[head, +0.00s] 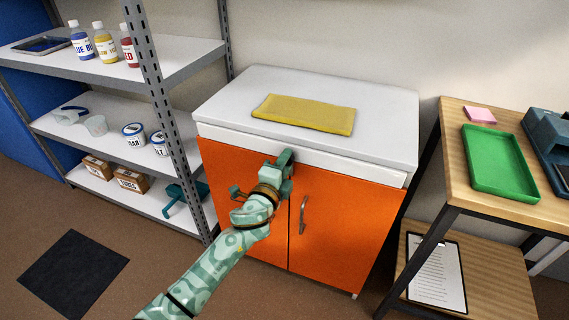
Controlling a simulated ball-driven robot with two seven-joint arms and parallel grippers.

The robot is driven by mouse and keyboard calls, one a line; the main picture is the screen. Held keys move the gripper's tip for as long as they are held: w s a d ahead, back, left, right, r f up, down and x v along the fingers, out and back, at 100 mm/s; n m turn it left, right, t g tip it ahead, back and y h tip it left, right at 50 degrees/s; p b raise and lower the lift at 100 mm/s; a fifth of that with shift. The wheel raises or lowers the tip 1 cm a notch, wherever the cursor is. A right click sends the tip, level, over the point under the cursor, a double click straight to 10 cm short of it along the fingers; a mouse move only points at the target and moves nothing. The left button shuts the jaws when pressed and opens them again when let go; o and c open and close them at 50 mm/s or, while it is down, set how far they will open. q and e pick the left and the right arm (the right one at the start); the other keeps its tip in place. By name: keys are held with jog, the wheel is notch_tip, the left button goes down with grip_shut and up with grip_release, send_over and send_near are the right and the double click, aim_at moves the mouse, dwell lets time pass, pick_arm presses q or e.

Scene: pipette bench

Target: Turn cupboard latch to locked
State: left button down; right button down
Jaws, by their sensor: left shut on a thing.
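The cupboard (345,222) has two orange doors, a white body and a white top. Both doors look shut. A curved metal handle (303,214) shows on the right door. My left gripper (280,170) is against the upper front of the cupboard, near the seam between the doors. It is shut on the cupboard latch, which my gripper and wrist hide, so I cannot tell which way the latch is turned. My right gripper is not in view.
A folded yellow cloth (304,114) lies on the cupboard top. A metal shelf unit (165,125) with bottles, tubs and boxes stands at left. A wooden table (450,150) with a green tray (497,187) stands at right. A dark mat (73,275) lies on the floor.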

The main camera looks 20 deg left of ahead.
pick_arm(q)
jog(key=shift+f, duration=0.2)
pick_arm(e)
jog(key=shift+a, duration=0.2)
pick_arm(q)
jog(key=c, duration=1)
grip_release()
jog(key=shift+d, duration=0.1)
jog(key=s+p, duration=0.3)
jog(key=s, duration=1.3)
jog(key=shift+s+a, duration=0.2)
jog(key=shift+a, duration=0.15)
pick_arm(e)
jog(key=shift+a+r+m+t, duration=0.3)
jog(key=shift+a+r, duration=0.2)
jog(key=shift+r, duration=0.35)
pick_arm(q)
jog(key=shift+r, duration=0.1)
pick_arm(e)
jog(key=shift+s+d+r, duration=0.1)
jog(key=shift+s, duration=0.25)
